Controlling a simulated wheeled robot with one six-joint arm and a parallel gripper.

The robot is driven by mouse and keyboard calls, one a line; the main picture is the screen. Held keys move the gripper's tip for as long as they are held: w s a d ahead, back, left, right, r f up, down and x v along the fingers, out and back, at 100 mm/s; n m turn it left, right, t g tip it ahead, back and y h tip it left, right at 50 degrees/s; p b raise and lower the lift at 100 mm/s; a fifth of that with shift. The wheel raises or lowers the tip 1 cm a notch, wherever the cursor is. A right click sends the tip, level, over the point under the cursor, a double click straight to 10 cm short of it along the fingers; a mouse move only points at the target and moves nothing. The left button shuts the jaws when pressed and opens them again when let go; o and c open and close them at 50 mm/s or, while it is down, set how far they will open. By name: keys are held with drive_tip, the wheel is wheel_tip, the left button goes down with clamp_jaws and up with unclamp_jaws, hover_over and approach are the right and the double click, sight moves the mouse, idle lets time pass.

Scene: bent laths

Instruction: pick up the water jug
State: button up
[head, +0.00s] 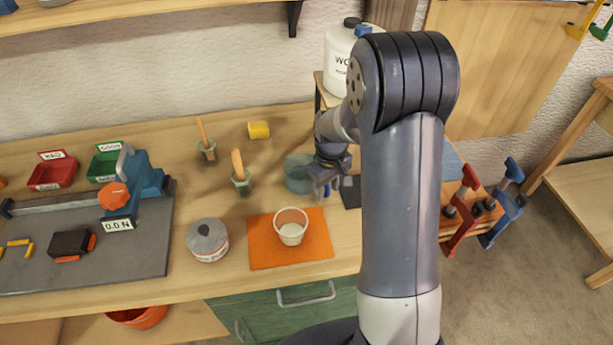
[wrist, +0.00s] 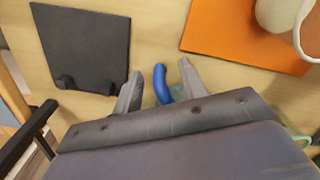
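The water jug appears to be the translucent teal vessel (head: 298,172) standing on the bench, partly hidden by my gripper. A blue curved handle (wrist: 160,83) shows in the wrist view, and seems to belong to it. My gripper (head: 328,184) is low over the bench at the jug's right side. In the wrist view its two fingers (wrist: 160,88) are apart, with the handle between them and a gap visible on each side. Most of the jug is hidden below my gripper in the wrist view; a pale green edge shows at lower right.
A white cup (head: 291,228) stands on an orange mat (head: 262,252) in front of the jug. A dark pad (wrist: 85,45) lies close by. A white bottle (head: 340,62) stands behind.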

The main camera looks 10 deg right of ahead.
drive_tip(key=shift+f, duration=0.6)
drive_tip(key=shift+c, duration=0.5)
clamp_jaws()
